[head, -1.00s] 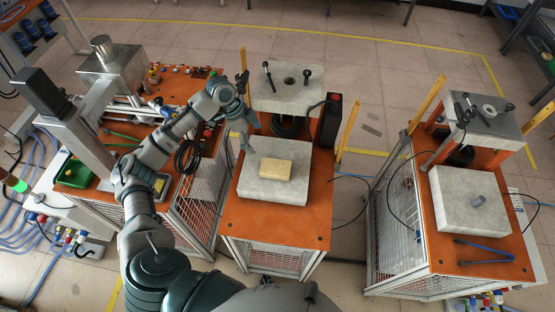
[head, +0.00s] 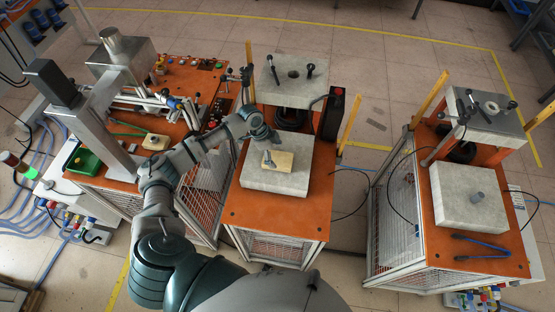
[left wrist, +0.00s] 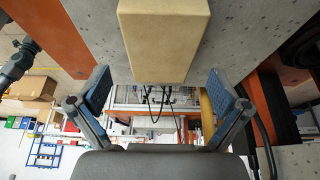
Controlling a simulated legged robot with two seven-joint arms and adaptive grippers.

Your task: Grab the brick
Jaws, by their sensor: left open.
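The tan brick (head: 284,163) lies on the pale stone block of the middle orange stand. It also shows in the left wrist view (left wrist: 163,38), at the top centre against the speckled grey slab. Contact does not show. My right gripper is not in view.
The stone block (head: 262,184) rests on the orange table (head: 275,217). A raised grey slab with black handles (head: 290,72) stands behind it. A similar stand with a stone block (head: 470,205) is at right. A machine with a green bin (head: 83,160) is at left.

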